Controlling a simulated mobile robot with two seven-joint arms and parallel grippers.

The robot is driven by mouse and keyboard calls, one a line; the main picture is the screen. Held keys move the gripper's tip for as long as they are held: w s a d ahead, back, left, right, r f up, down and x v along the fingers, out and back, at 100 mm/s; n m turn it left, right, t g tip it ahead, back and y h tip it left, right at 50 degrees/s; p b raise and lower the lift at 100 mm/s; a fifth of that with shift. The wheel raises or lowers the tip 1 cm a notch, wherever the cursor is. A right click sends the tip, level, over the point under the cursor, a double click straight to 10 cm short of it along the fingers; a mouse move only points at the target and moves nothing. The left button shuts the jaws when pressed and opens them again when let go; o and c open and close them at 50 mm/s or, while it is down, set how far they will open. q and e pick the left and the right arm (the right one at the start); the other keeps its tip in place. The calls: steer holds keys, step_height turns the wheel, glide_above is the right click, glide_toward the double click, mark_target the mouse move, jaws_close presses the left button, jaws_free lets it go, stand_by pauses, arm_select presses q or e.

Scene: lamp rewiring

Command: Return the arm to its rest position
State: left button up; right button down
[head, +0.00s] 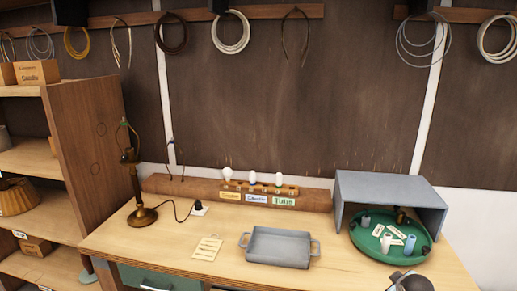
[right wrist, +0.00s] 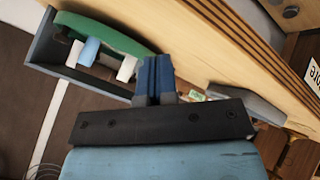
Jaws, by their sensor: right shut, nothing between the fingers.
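My right gripper (right wrist: 157,60) shows in the right wrist view with its two blue fingers together and nothing between them. It points toward the workbench, with the green tray (right wrist: 105,38) up and to the left of its fingers in the picture. In the head view, a dark rounded part at the bottom right edge looks like part of my right arm. My left arm and gripper are not in the head view. The workbench (head: 335,277) holds a brass lamp (head: 136,190) without a shade, standing upright at its left.
A grey two-handled tray (head: 279,247) lies mid-bench, beside a paper note (head: 207,248). A wooden rack (head: 260,187) with bulbs sits at the back. A shelf (head: 90,150) stands left.

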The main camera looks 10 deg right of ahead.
steer(key=s+a+f+t+y, duration=0.1)
steer(key=s+a+f, duration=0.25)
steer(key=a, duration=0.35)
steer(key=s+a+f+n+t+y, duration=0.1)
steer(key=s+a+f+y, duration=0.15)
steer(key=s+a, duration=0.4)
steer(key=s+a+f+t+y, duration=0.1)
steer(key=s+a+f, duration=0.2)
steer(key=a, duration=0.6)
steer(key=s+a+m+y, duration=0.1)
steer(key=s+a+y, duration=0.2)
steer(key=s+a, duration=0.8)
steer(key=a, duration=0.3)
steer(key=shift+r+t, duration=0.25)
steer(key=shift+t, duration=0.15)
steer(key=shift+s+d, duration=0.1)
steer(key=shift+d, duration=0.05)
